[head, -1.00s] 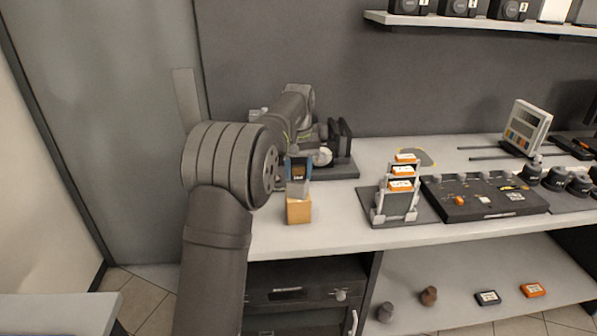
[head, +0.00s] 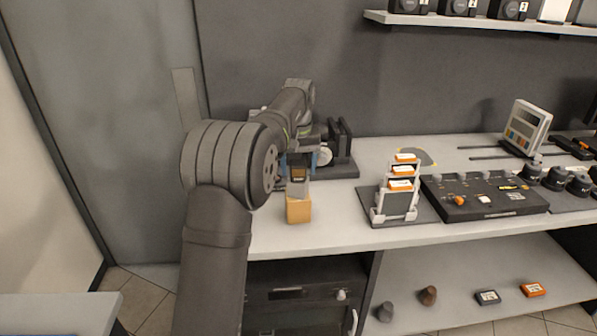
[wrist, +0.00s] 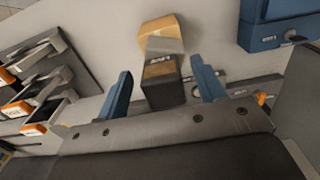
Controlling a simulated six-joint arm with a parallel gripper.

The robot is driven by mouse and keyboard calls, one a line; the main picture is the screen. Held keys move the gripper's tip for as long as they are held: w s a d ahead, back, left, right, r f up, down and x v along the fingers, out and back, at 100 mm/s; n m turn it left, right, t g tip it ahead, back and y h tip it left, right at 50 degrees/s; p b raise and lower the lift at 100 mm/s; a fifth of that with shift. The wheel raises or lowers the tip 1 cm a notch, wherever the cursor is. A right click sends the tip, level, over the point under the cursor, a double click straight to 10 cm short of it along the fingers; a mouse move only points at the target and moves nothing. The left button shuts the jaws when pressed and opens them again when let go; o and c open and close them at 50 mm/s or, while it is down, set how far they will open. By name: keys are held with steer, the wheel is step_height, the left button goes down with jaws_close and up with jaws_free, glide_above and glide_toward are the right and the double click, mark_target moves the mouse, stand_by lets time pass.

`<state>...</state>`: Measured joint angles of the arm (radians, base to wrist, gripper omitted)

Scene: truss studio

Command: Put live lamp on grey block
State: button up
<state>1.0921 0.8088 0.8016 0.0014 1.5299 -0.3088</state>
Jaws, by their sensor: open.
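The live lamp (head: 299,172), a small dark box with a pale label and an orange-brown band, stands at the top of a small stack at the left end of the bench. The light grey block (head: 299,188) is directly under it and seems to bear it. In the wrist view the lamp (wrist: 162,82) lies between the blue fingers of my gripper (wrist: 160,84), with gaps at both sides. The grey block (wrist: 163,45) shows beyond it. My gripper (head: 302,156) is open, just behind the lamp in the head view, partly hidden by it.
A tan block (head: 299,210) is the base of the stack, near the bench's front edge. To its right are a rack with orange-labelled cards (head: 398,205) and a dark control panel (head: 485,198). A blue box (wrist: 262,30) is close by in the wrist view.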

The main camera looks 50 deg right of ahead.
mark_target(299, 166)
step_height(299, 166, up, 10)
steer(key=shift+r, duration=0.2)
stand_by(0.3)
step_height(299, 166, down, 12)
steer(key=shift+f, duration=0.1)
steer(key=shift+r, duration=1.8)
